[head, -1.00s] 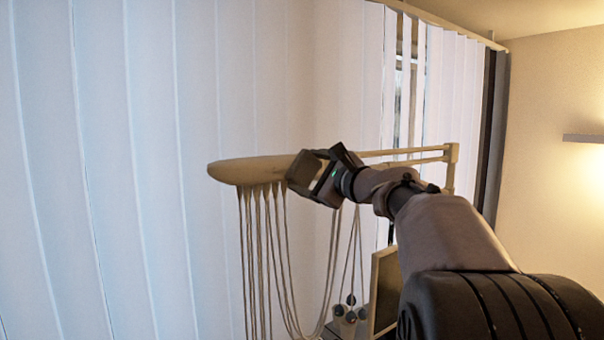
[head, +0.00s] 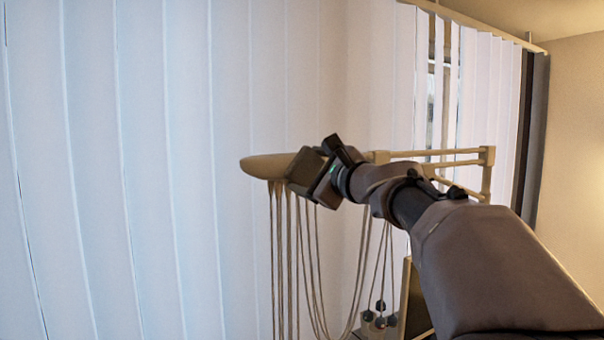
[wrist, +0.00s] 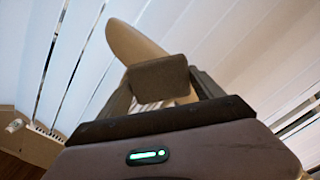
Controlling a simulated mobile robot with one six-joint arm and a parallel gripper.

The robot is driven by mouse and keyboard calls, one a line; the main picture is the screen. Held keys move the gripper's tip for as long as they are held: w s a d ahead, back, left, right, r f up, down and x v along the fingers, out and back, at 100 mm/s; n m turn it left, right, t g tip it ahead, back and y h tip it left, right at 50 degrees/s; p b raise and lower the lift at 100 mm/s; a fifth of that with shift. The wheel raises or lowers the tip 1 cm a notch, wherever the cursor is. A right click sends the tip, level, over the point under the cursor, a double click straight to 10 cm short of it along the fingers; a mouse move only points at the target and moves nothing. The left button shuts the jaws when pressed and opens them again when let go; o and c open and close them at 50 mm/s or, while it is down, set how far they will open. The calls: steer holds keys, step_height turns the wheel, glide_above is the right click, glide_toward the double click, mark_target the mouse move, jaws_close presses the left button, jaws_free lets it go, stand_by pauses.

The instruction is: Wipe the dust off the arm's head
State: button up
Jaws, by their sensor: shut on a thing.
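The arm's head (head: 262,166) is a beige, flat, rounded piece, with several cords hanging from its underside. Its rounded tip sticks out to the left of my gripper (head: 308,172), which covers the part behind it. In the wrist view the head (wrist: 130,42) rises beyond my gripper (wrist: 160,88). My gripper is shut on a dark grey-brown block (wrist: 158,75), which also shows in the head view (head: 302,167). The block overlaps the head in both views; I cannot tell whether they touch. Dust cannot be made out.
Beige support bars (head: 435,154) run right from the head behind my arm. Long cords (head: 310,260) hang in loops below. White vertical blinds (head: 140,150) fill the back. A panel-like object (head: 414,300) stands low beside my arm. The left side looks open.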

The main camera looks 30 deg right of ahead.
steer(key=shift+a, duration=1.2)
steer(key=shift+s+d+f+b, duration=0.1)
steer(key=shift+s+d+b, duration=0.1)
steer(key=shift+s+b, duration=0.9)
steer(key=shift+s, duration=1.75)
steer(key=shift+s+d+b, duration=0.1)
steer(key=shift+s+b, duration=0.45)
steer(key=shift+s, duration=1)
